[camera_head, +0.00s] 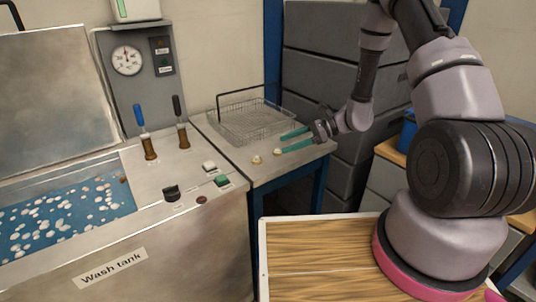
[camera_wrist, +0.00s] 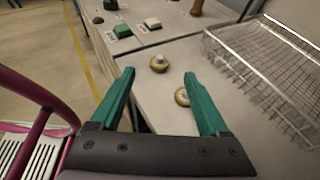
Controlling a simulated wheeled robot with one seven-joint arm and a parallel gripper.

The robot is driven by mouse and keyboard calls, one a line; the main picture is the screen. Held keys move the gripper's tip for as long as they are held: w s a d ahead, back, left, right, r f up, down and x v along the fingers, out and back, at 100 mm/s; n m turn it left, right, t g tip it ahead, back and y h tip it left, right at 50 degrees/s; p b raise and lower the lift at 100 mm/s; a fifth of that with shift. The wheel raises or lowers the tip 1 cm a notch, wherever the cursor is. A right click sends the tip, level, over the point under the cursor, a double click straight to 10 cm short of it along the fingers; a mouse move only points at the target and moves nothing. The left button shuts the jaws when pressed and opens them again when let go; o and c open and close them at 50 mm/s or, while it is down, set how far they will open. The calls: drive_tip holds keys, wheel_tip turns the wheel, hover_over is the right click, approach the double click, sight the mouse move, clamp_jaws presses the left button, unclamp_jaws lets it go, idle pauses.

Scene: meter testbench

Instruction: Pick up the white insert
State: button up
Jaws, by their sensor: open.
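Two small round brass-coloured pieces with pale centres sit on the grey side table; which of them is the white insert I cannot tell for sure. The farther piece (camera_wrist: 158,63) shows ahead, between the lines of my fingers, in the wrist view; it also shows in the head view (camera_head: 256,158). The nearer piece (camera_wrist: 182,97) lies beside my right finger in the wrist view and near the lower fingertip in the head view (camera_head: 277,152). My gripper (camera_wrist: 159,74) has two teal fingers, spread wide with nothing between them. It is above the table's right end in the head view (camera_head: 283,144).
A wire basket (camera_head: 250,121) stands at the back of the table. The wash tank (camera_head: 205,235) adjoins it on the left, with a green button (camera_head: 221,181), a white button (camera_head: 209,166) and two upright-handled tools. Bare tabletop surrounds the two pieces.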

sight(259, 158)
drive_tip(key=shift+w+d+f, duration=0.1)
drive_tip(key=shift+w+f, duration=0.1)
drive_tip(key=shift+f, duration=0.4)
drive_tip(key=shift+w+a+f+m+t, duration=0.1)
drive_tip(key=shift+a+f+m+t, duration=0.15)
drive_tip(key=shift+a+m+t, duration=0.05)
drive_tip(key=x, duration=0.4)
drive_tip(key=shift+a, duration=0.15)
drive_tip(key=x, duration=0.3)
drive_tip(key=s+x, duration=0.1)
drive_tip(key=x, duration=0.1)
drive_tip(key=shift+a+f, duration=0.2)
drive_tip(key=shift+f, duration=0.15)
clamp_jaws()
drive_tip(key=shift+r, duration=0.1)
